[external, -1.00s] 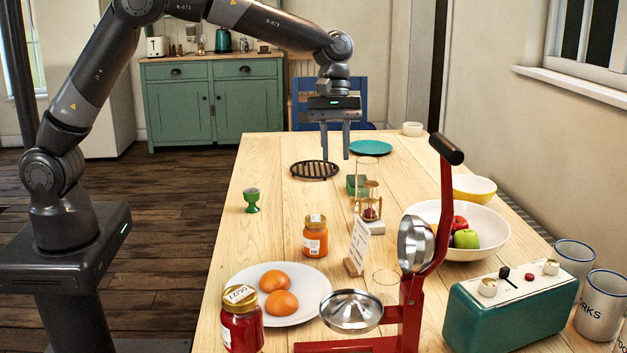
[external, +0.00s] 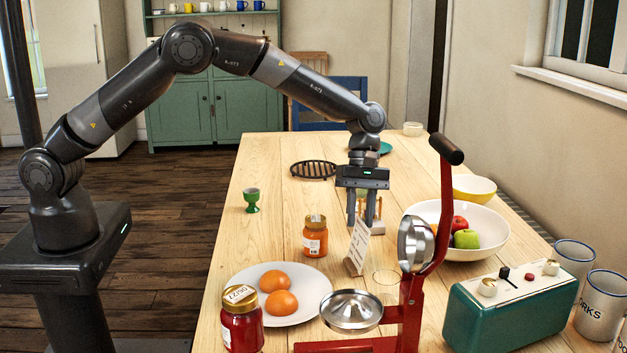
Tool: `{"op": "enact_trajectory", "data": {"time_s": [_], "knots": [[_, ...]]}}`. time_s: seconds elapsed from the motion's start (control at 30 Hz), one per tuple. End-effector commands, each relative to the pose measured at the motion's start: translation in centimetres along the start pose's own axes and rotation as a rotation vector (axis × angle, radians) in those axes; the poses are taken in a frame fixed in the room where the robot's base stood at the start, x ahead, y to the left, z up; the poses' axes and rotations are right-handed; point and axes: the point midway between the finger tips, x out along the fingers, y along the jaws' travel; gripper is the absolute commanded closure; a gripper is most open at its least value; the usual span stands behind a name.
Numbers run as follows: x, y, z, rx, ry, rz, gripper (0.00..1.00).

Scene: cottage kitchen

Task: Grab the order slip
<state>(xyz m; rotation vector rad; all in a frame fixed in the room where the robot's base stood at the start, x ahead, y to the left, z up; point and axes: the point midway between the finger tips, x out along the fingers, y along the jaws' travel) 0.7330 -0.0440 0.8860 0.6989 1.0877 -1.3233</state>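The order slip (external: 360,244) is a white card with printed lines, standing tilted in a small wooden block (external: 351,268) on the table, right of the orange jar. My gripper (external: 364,224) points down just above and behind the slip, with its fingers apart on either side. Its fingers appear open, with a gap between them. The slip's top edge is close to the fingertips; I cannot tell whether they touch. A small wooden-framed timer behind the gripper is mostly hidden by it.
A red juicer press (external: 411,300) stands in front at right, its lever rising high. An orange jar (external: 315,238) stands left of the slip. A plate of oranges (external: 305,312), a fruit bowl (external: 490,240) and a teal toaster (external: 510,308) surround it. A round trivet (external: 312,169) lies farther back.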

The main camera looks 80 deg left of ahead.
Motion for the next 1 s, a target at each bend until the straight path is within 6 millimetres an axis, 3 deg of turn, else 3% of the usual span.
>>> {"op": "enact_trajectory", "data": {"time_s": [0.33,0.6,0.93,1.0], "knots": [[4.5,0.1,0.3,0.0,0.0,-0.002,0.72],[5.0,0.1,0.3,0.0,0.0,-0.001,0.72],[5.0,0.1,0.3,0.0,0.0,-0.001,0.99],[5.0,0.1,0.3,0.0,0.0,-0.001,1.0]]}}
